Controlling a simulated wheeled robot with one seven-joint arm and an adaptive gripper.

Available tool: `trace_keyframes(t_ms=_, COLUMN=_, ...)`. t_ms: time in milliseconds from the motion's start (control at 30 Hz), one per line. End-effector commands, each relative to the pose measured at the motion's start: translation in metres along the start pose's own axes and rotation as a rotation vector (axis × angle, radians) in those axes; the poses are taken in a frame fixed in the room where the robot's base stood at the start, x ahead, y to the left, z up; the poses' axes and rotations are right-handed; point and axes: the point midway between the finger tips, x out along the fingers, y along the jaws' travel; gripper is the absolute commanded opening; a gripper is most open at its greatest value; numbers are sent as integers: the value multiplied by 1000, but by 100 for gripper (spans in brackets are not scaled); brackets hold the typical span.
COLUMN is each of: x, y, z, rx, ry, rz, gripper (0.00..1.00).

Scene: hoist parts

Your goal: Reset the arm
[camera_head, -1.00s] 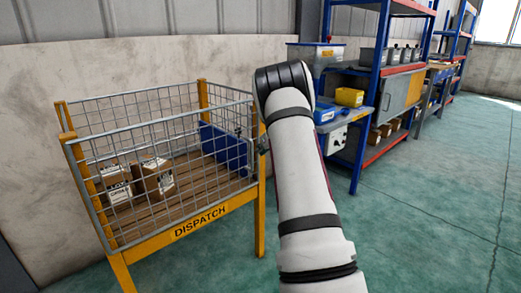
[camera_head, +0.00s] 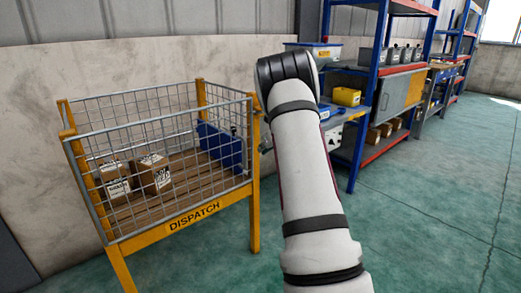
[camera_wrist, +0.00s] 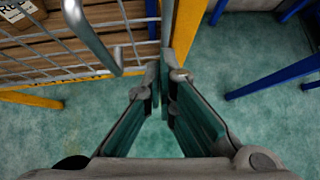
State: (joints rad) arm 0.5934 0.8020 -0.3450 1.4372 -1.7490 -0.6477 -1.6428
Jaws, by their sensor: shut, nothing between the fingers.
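My arm (camera_head: 308,180), white with dark bands, rises through the middle of the head view and bends at a black joint. It hides my gripper in that view. In the wrist view my gripper (camera_wrist: 163,80) points down over the green floor, its fingertips together and nothing between them. It is beside the dispatch cage's wire side and a yellow post (camera_wrist: 188,30); I cannot tell whether it touches them.
The yellow-framed dispatch cage (camera_head: 190,217) stands at left, with two cardboard boxes (camera_head: 150,174) and a blue bin (camera_head: 220,146) inside. Blue shelving (camera_head: 358,150) with bins stands behind at right. The green floor (camera_head: 430,220) at right is clear.

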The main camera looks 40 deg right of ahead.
Motion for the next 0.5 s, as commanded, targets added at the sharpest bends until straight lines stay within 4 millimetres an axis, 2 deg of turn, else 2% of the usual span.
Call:
trace_keyframes(t_ms=300, x=-51, y=-6, z=0, rx=2, ry=0, rz=-2, gripper=0)
trace_keyframes(t_ms=500, x=-71, y=-8, z=-1, rx=0, ry=1, rz=-2, gripper=0)
